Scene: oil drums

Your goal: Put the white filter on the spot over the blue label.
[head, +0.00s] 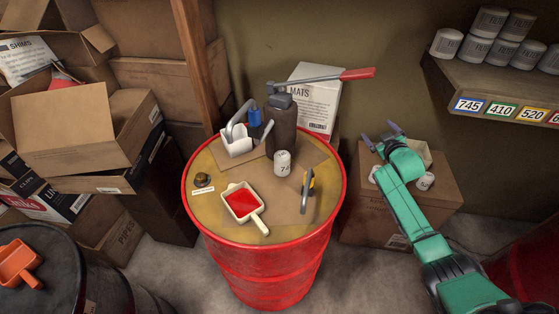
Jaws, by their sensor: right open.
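A white filter (282,163) with a partly readable "74" stands upright on the red drum's (264,258) top. The blue label (468,106) reads 745 and is on the front edge of the shelf (478,81) at right, at the left end of the label row. The shelf top just above this label is bare. My right gripper (381,136) is open and empty, above the cardboard box right of the drum and apart from the filter. Another white filter (425,181) is at that box, beside my arm. My left gripper is not in view.
A dark pump (283,125) with a red-ended lever stands behind the filter. A red-filled tray (243,203) and a yellow-black tool (308,190) lie in front of it. Several white cans (474,51) occupy the shelf's back. Cardboard boxes (92,130) crowd the left.

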